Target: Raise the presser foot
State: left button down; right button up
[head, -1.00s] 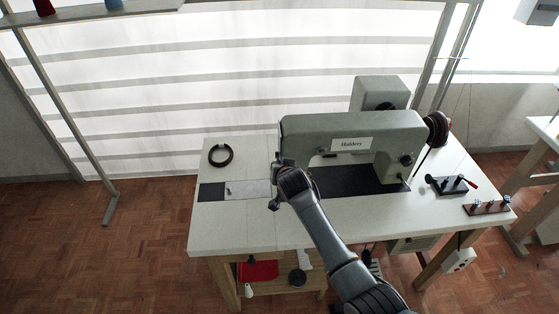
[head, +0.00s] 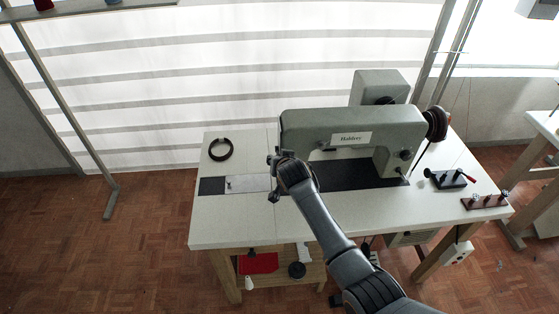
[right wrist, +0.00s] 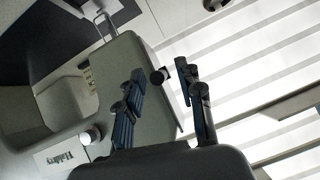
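The grey sewing machine (head: 345,130) stands on the white table. My right gripper (head: 274,172) is at the left end of its head and hides the needle and presser foot area in the head view. In the right wrist view, the two fingers of my right gripper (right wrist: 162,82) are spread apart with nothing gripped. A small dark round knob (right wrist: 160,75) on the end of the machine head appears between the fingertips; I cannot tell whether they touch it. A bent wire part (right wrist: 103,22) shows at the machine head's far edge. I cannot make out the presser foot. My left gripper is out of view.
A dark handwheel (head: 437,123) is at the machine's right end. A small black stand (head: 449,179) and a brown spool rack (head: 486,201) stand at right. The table's front left is clear.

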jog(key=shift+s, duration=0.1)
jog(key=v, duration=1.2)
